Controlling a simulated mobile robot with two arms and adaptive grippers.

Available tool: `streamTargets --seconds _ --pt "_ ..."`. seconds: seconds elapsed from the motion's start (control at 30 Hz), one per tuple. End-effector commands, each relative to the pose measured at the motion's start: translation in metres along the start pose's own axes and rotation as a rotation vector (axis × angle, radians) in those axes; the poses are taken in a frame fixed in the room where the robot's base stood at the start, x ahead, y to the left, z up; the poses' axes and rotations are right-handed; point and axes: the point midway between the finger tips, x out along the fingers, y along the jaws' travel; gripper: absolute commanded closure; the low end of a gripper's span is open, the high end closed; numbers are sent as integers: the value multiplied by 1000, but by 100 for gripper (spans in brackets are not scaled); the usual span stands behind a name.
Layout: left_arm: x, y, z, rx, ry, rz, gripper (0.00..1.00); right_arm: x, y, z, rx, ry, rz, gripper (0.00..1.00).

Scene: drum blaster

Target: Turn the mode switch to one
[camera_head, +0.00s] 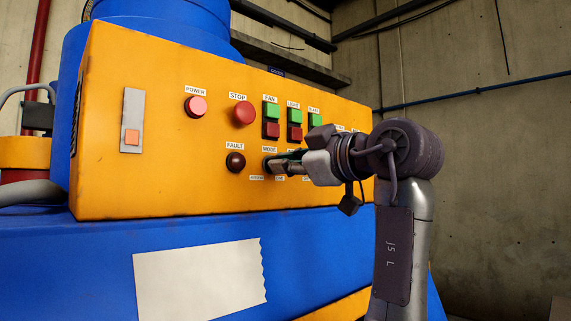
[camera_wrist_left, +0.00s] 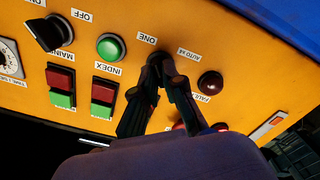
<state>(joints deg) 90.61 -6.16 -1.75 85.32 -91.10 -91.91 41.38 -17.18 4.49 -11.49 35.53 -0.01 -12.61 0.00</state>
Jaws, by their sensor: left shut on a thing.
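The mode switch (camera_head: 268,164) is a small dark knob on the orange control panel (camera_head: 150,190), under the MODE label. In the left wrist view, the mode switch (camera_wrist_left: 157,57) sits between the ONE and AUTO labels, mostly covered by the fingers. My left gripper (camera_head: 277,164) reaches the panel from the right and is shut on the switch. In the left wrist view, the fingers of the left gripper (camera_wrist_left: 164,72) close together around the knob. The knob's exact pointing direction is hidden. My right gripper is in neither view.
A dark red fault lamp (camera_head: 235,162) is just left of the mode switch. Red and green fan buttons (camera_head: 271,121) sit above it. A red stop button (camera_head: 243,114) and a power lamp (camera_head: 195,107) are at upper left. Another black rotary switch (camera_wrist_left: 48,33) shows in the wrist view.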

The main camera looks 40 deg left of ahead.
Motion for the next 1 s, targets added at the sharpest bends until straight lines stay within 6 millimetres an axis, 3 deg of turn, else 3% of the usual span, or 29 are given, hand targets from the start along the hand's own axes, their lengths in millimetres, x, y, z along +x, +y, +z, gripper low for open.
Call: streamTargets --seconds 0.67,0.7,0.83,1.0 --pt "0 0 0 -64 0 0 100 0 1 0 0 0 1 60" --pt "0 0 0 -64 0 0 86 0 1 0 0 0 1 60" --pt "0 0 0 -63 0 0 66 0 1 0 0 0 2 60" --pt "0 0 0 -62 0 0 66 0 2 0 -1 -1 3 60"
